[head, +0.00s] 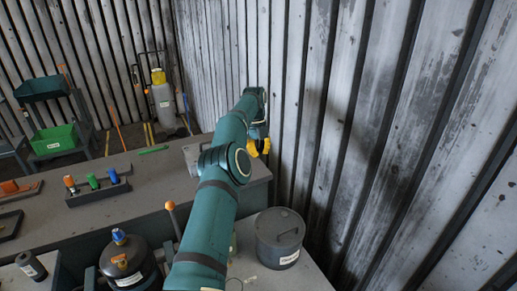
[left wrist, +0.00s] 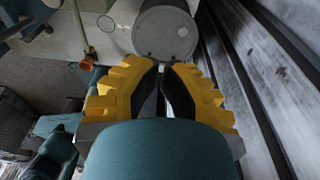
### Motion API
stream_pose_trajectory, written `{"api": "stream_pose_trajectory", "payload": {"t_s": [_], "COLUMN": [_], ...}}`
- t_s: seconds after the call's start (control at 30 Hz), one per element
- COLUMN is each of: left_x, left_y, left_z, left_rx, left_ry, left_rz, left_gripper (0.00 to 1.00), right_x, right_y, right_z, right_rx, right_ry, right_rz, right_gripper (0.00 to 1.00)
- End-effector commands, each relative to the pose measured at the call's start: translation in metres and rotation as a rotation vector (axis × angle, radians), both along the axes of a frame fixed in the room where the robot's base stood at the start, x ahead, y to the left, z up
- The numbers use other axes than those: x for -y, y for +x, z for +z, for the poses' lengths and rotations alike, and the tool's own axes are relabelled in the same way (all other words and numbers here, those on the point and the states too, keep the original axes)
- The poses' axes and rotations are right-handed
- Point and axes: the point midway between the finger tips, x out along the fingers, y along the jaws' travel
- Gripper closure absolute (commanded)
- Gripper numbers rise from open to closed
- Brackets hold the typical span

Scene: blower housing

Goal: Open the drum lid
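A grey drum (head: 279,242) with a round lid (head: 281,222) on top stands on the grey surface at the lower middle of the head view, right of my left arm. A pale label is on its side, too small to read. In the left wrist view the drum's round grey top (left wrist: 166,32) is at the upper middle, beyond the fingertips. My left gripper (head: 260,146) has yellow fingers and is up near the wall, apart from the drum. In the left wrist view its fingers (left wrist: 160,72) are together at the tips, with nothing seen between them. My right gripper is not in view.
A corrugated metal wall (head: 370,110) rises close on the right. A dark pot with a blue knob (head: 118,237) stands left of my arm. A long workbench (head: 120,212) holds a rack of coloured items (head: 94,182). A green bin (head: 54,138) and a sprayer (head: 162,98) stand farther back.

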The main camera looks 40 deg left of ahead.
Motion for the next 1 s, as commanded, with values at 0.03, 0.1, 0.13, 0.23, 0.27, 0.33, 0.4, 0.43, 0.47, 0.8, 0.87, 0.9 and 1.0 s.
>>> {"api": "stream_pose_trajectory", "payload": {"t_s": [0.03, 0.1, 0.13, 0.23, 0.27, 0.33, 0.4, 0.43, 0.47, 0.8, 0.87, 0.9, 1.0], "left_x": [-0.001, -0.001, -0.001, -0.001, -0.001, -0.001, -0.001, -0.001, -0.001, 0.021, 0.035, 0.046, 0.076], "left_y": [0.001, 0.001, 0.001, 0.001, 0.001, 0.001, 0.0, 0.0, 0.0, 0.018, 0.028, 0.034, 0.047], "left_z": [0.003, 0.007, 0.009, 0.013, 0.013, 0.015, 0.015, 0.015, 0.015, -0.016, -0.034, -0.047, -0.08], "left_rx": [0.003, 0.002, 0.002, 0.002, 0.002, 0.002, 0.002, 0.001, 0.001, 0.002, 0.004, 0.006, 0.011], "left_ry": [0.001, 0.0, 0.0, 0.0, 0.0, 0.0, -0.001, 0.0, 0.0, 0.003, 0.003, 0.002, -0.004], "left_rz": [0.0, 0.001, 0.001, 0.0, 0.0, -0.001, -0.001, -0.001, -0.001, 0.065, 0.109, 0.144, 0.239], "left_gripper": [1.0, 1.0, 1.0, 1.0, 1.0, 1.0, 1.0, 1.0, 1.0, 1.0, 1.0, 1.0, 1.0], "right_x": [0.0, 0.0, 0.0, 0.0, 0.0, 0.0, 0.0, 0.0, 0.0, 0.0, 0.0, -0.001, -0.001], "right_y": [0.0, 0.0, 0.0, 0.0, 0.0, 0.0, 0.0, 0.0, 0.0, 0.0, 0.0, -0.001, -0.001], "right_z": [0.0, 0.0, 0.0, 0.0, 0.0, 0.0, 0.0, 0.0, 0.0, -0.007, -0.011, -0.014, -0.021], "right_rx": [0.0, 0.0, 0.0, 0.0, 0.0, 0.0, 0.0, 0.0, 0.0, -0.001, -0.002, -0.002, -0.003], "right_ry": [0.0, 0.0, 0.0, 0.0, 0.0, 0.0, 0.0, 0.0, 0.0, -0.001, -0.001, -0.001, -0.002], "right_rz": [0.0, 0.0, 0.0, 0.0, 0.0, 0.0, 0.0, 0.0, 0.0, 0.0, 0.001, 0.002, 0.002], "right_gripper": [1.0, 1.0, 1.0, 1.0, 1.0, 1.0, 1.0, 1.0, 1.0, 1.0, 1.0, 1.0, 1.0]}}
